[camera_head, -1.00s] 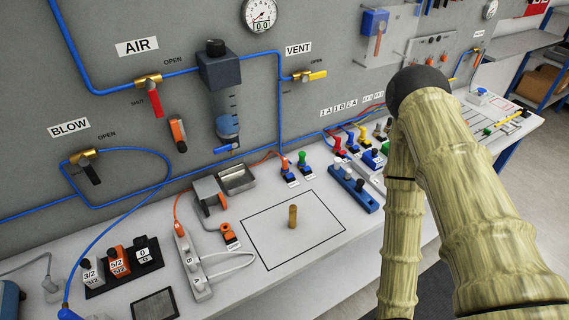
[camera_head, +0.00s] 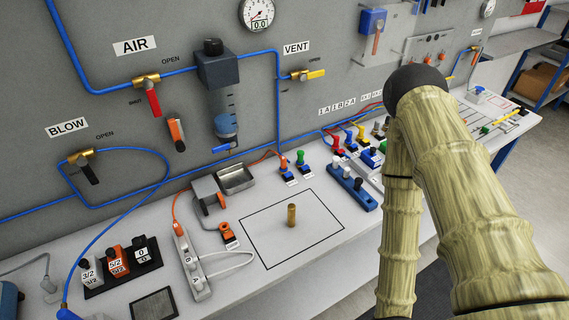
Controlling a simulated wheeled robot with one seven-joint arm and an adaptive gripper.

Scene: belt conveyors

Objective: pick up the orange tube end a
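An orange tube (camera_head: 174,206) curves from the grey box to the top of a white strip block (camera_head: 190,265) marked with letters. Another thin orange-red tube (camera_head: 262,159) runs behind the grey metal tray to an orange-topped fitting (camera_head: 284,163). An orange ring-shaped piece (camera_head: 224,227) sits on a small black holder beside the white block. I cannot tell which of these is end a; no label for it is readable. My gripper is not in view; only pale, bamboo-textured links of my arm show at the right, hiding part of the bench.
A brass-coloured cylinder (camera_head: 291,215) stands upright inside a black outlined rectangle (camera_head: 262,262) on the bench. A blue block (camera_head: 350,190) with knobs and coloured fittings stand to its right. The grey panel behind carries blue tubing, valves and a filter bowl (camera_head: 225,125).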

